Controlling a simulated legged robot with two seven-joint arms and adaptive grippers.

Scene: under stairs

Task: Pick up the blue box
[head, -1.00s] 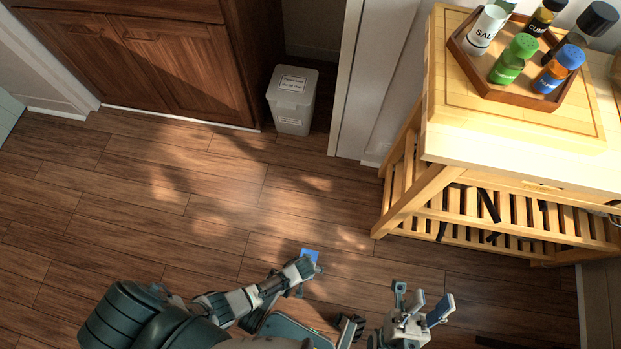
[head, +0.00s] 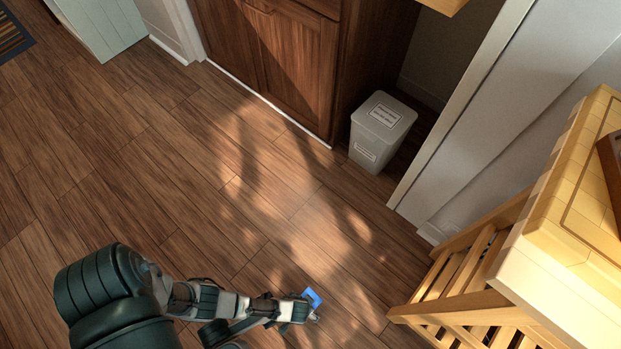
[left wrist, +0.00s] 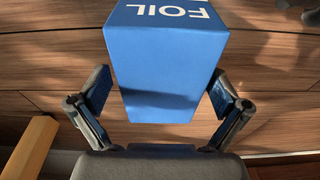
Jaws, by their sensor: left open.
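The blue box (left wrist: 165,75), with white "FOIL" lettering, fills the upper middle of the left wrist view. In the head view the blue box (head: 313,297) shows as a small patch near the bottom centre, partly hidden by my left gripper (head: 304,310). My left gripper (left wrist: 161,92) is open, with one finger on each side of the box. Narrow gaps seem to show between the fingers and the box; contact is hard to tell. My right gripper is not in view.
A slatted wooden cart (head: 540,265) stands close on the right. A grey bin (head: 381,130) stands beside the wooden cabinet (head: 290,60) at the back. The wooden floor (head: 130,190) to the left is clear.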

